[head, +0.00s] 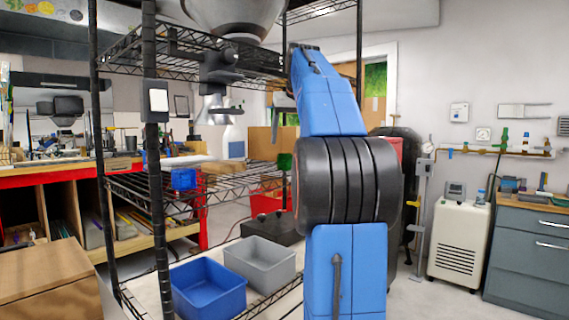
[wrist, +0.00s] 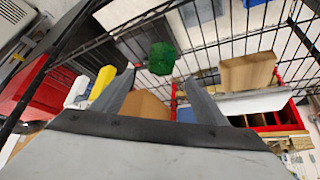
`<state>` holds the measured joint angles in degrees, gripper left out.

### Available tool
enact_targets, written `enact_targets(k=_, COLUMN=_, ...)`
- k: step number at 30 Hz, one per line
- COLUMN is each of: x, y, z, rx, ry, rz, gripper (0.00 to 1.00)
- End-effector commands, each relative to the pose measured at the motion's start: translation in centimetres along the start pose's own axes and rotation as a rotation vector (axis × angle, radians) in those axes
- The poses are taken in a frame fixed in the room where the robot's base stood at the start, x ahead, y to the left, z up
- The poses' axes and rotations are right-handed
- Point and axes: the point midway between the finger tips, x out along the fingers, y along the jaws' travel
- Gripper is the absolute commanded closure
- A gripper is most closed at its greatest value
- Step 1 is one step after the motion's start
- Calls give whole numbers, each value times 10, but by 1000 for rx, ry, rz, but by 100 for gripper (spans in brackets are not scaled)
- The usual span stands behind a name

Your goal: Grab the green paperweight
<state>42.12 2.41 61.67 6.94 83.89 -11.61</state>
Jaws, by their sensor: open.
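The green paperweight (wrist: 162,58) is a small, faceted, dark green block in the wrist view. It appears on or over the wire rack, just beyond the fingertips and near the middle of the gap. My gripper (wrist: 160,74) is open, with one grey finger on each side of that gap and nothing between them. The paperweight looks apart from both fingers. In the head view a small green thing (head: 284,161) shows beside my blue arm; I cannot tell whether it is the paperweight. My fingers are hard to make out there.
A black wire rack (head: 158,188) stands in front of me, its posts and shelves close to my arm. A blue bin (head: 208,289) and a grey bin (head: 259,264) sit low on it. In the wrist view a wooden block (wrist: 248,72) lies right and a yellow thing (wrist: 102,82) left.

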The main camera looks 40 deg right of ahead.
Motion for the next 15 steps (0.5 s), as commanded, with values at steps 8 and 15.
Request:
enact_targets(k=8, x=30, y=0, z=0, rx=0, ry=0, rz=0, gripper=33)
enact_targets(k=15, x=43, y=-1, z=1, rx=0, ry=-2, rz=-1, gripper=33)
